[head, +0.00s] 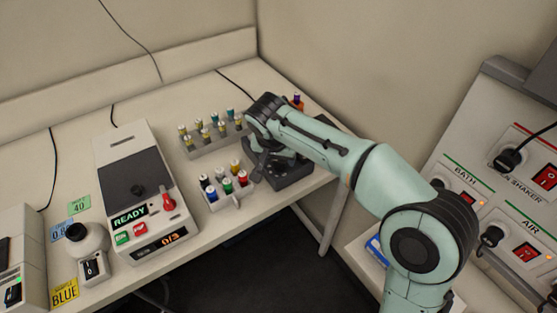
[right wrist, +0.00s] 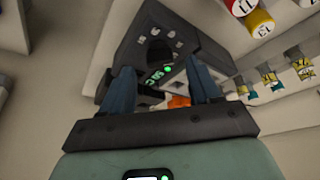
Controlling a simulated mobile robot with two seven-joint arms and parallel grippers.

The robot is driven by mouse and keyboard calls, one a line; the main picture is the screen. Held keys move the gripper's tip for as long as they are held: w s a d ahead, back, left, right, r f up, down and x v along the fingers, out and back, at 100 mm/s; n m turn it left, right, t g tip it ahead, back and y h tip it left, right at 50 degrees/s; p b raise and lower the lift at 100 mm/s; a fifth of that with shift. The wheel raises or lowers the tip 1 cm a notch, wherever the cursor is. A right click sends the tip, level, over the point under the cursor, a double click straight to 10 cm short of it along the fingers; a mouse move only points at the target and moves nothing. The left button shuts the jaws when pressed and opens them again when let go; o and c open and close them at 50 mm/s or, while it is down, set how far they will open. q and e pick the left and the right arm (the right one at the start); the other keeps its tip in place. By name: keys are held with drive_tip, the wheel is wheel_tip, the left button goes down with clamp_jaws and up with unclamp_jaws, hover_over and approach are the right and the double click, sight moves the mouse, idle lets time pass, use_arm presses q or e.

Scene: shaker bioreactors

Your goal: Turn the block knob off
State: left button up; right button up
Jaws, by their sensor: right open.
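The block (head: 290,174) is a dark grey unit at the right end of the table, partly hidden behind my right arm. In the right wrist view the dark block (right wrist: 150,40) shows a small green-lit display (right wrist: 158,73). My right gripper (head: 260,163) is over the block's near left side. In the wrist view the right gripper's fingers (right wrist: 163,85) are apart, on either side of the orange part; contact cannot be told. My left gripper is not in view.
A small rack of coloured vials (head: 218,197) stands just left of the gripper, with a longer vial rack (head: 195,148) behind. A grey device reading READY (head: 120,165) stands further left. A switch panel (head: 510,185) is at the right. The table's front edge is close.

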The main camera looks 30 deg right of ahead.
sight(279, 164)
drive_tip(key=shift+x, duration=1.3)
drive_tip(key=c, duration=1.1)
drive_tip(key=shift+o, duration=0.3)
